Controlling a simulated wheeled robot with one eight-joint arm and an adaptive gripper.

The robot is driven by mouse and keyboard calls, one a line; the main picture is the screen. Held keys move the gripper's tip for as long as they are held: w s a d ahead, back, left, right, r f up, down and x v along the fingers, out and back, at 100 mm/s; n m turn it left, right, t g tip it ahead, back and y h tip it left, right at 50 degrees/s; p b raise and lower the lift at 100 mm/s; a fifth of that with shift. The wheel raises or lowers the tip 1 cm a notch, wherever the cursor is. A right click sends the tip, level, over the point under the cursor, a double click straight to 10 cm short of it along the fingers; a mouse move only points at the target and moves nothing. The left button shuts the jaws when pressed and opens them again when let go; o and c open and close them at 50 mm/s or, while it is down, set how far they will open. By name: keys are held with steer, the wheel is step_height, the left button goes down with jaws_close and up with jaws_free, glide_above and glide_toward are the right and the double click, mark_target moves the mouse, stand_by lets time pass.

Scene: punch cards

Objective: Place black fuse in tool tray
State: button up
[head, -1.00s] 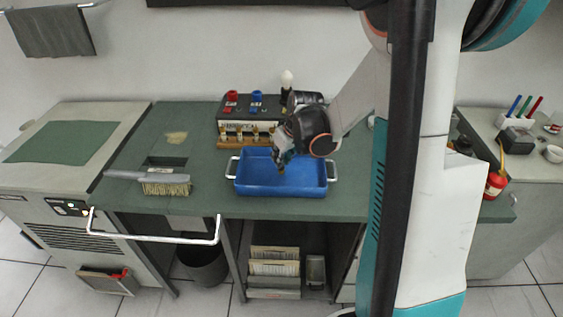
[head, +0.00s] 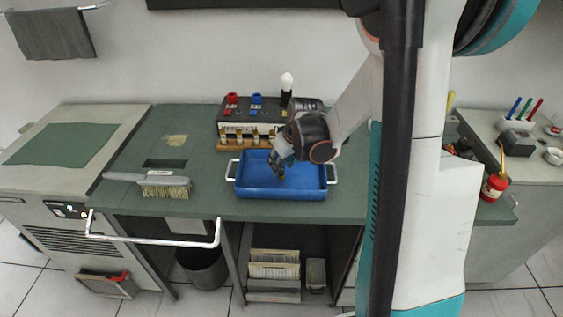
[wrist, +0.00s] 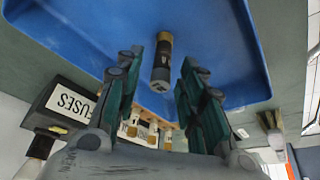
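My gripper (head: 278,168) is over the tray with fingers (wrist: 160,98) apart. In the head view, the fuse cannot be told from the gripper.
Behind the tray stand a wooden rack (head: 232,144) with several brass-ended pieces and a dark box with red and blue terminals (head: 232,104). A FUSES label (wrist: 70,103) shows in the wrist view. A brush (head: 165,188) lies left of the tray.

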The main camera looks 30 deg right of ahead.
steer(key=p+v, duration=0.3)
steer(key=v, duration=0.9)
steer(key=shift+p, duration=0.3)
steer(key=shift+w, duration=0.1)
